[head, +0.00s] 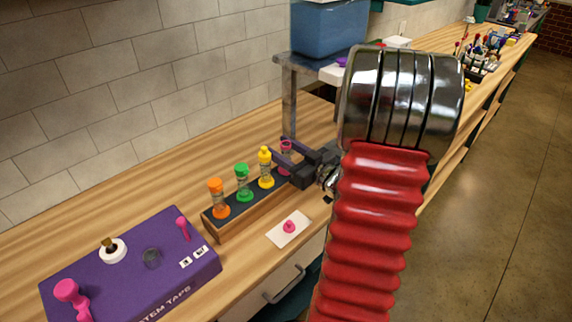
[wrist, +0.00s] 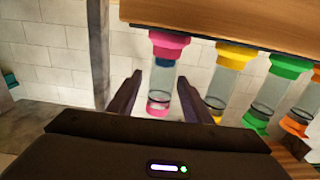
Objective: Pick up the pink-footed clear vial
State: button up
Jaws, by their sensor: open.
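The pink-footed clear vial (head: 286,147) stands at the far right end of the wooden rack (head: 222,233), partly hidden by my gripper in the head view. In the wrist view, where the scene appears upside down, the vial (wrist: 161,88) shows its pink foot against the rack, a blue band, clear glass and a pink ring at the other end. My gripper (wrist: 160,80) is open, with one finger on each side of the vial. A gap shows beside the glass on both sides. In the head view my gripper (head: 276,147) reaches in from the right.
Yellow (head: 266,168), green (head: 243,184) and orange (head: 218,199) vials stand in the same rack, yellow closest to my gripper. A white card (head: 279,239) with a pink piece (head: 289,227) lies in front. A purple box (head: 130,267) sits left; a metal-legged stand (head: 289,95) is behind.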

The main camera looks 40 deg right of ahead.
jog(key=shift+w, duration=0.95)
grip_shut()
